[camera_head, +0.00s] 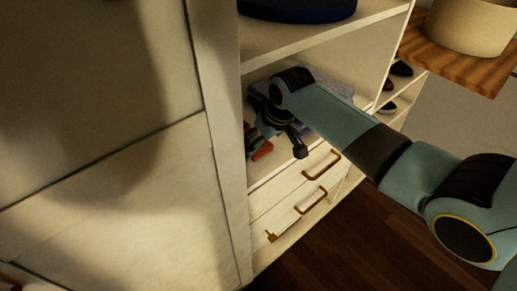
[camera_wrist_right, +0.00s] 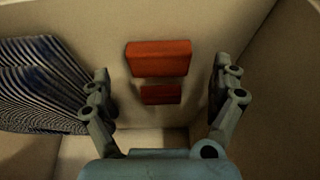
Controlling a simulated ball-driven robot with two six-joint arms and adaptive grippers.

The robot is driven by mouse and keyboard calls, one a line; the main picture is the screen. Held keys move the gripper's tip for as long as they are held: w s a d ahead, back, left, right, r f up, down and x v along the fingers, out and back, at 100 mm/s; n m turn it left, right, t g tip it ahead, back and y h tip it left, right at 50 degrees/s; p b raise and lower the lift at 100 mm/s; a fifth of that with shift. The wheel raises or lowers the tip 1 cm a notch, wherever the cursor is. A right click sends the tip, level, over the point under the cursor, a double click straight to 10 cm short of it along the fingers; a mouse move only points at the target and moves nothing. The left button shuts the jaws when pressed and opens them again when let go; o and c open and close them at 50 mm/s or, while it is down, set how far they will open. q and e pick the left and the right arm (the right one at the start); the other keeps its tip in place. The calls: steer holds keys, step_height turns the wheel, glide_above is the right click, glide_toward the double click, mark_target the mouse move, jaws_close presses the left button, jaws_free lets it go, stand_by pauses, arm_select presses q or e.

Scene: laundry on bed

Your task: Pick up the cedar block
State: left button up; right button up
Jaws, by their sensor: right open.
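The cedar block is a reddish-orange block (camera_wrist_right: 160,58) seen in the right wrist view, centred between my fingers and beyond them. A smaller patch of the same colour (camera_wrist_right: 160,94) shows just below it; I cannot tell whether it is a part of the block or a separate piece. In the head view an orange-red piece (camera_head: 262,151) shows inside the shelf compartment, partly hidden by my gripper. My right gripper (camera_head: 277,139) reaches into that compartment. Its fingers (camera_wrist_right: 161,82) are spread apart and empty, one on each side of the block. My left gripper is not in view.
A striped dark cloth stack (camera_wrist_right: 40,85) lies close to the left finger in the wrist view. Pale compartment walls (camera_wrist_right: 275,100) enclose the space. Drawers with handles (camera_head: 300,205) are below. A wooden surface with a beige container (camera_head: 470,28) stands at the upper right.

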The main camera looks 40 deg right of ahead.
steer(key=shift+x, duration=0.95)
steer(key=shift+c, duration=0.2)
steer(key=c, duration=1)
steer(key=shift+r, duration=0.1)
steer(key=shift+r, duration=0.2)
steer(key=s, duration=0.6)
steer(key=s+d, duration=0.1)
steer(key=s, duration=0.5)
steer(key=s+r, duration=0.1)
steer(key=s, duration=0.5)
steer(key=shift+d, duration=0.25)
steer(key=shift+w, duration=0.1)
